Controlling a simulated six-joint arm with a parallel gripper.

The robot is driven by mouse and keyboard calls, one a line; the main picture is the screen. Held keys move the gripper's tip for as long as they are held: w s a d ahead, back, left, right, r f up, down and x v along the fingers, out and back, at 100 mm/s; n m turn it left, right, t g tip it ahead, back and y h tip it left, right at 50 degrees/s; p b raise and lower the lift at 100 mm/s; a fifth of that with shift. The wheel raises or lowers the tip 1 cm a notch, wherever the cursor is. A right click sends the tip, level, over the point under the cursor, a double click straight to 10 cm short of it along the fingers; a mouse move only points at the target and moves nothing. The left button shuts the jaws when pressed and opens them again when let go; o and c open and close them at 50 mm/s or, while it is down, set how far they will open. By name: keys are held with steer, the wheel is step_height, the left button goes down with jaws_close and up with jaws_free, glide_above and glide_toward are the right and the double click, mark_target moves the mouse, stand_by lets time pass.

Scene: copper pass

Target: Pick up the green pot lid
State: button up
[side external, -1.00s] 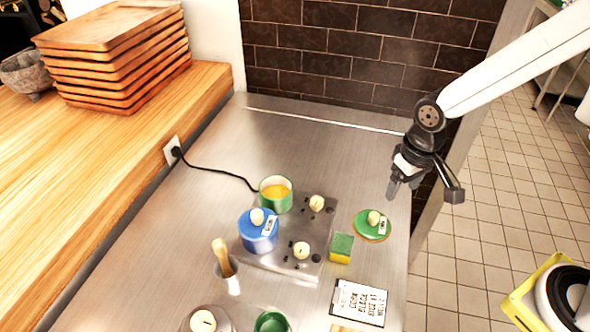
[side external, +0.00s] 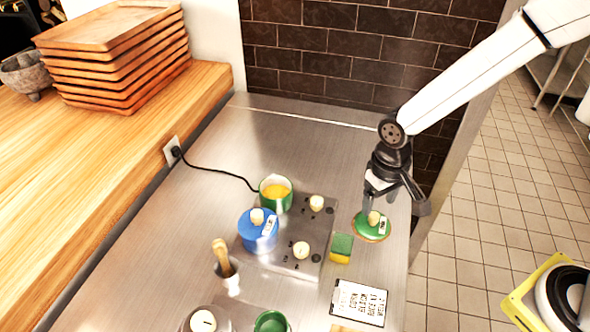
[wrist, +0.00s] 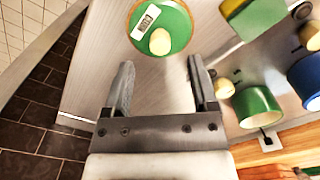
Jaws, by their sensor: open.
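The green pot lid (side external: 372,229) lies flat on the steel counter, to the right of the hot plate. It has a pale round knob and a small white label. In the wrist view the lid (wrist: 174,22) is at the top, just beyond my fingertips. My gripper (side external: 378,190) is open and empty, pointing down above the lid's far side. In the wrist view my gripper's two fingers (wrist: 158,68) are spread wide with bare counter between them. The near part of the knob is clear in the wrist view.
A yellow and green sponge (side external: 341,247) sits left of the lid. The hot plate (side external: 300,262) carries a blue lidded pot (side external: 258,235) and an open green pot (side external: 275,190). A lettered card (side external: 358,302) lies in front. The counter behind the lid is clear.

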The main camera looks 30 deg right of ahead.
mark_target(375, 215)
steer(key=shift+f, duration=0.1)
steer(key=shift+w+f, duration=0.1)
steer(key=shift+f, duration=2.35)
jaws_close()
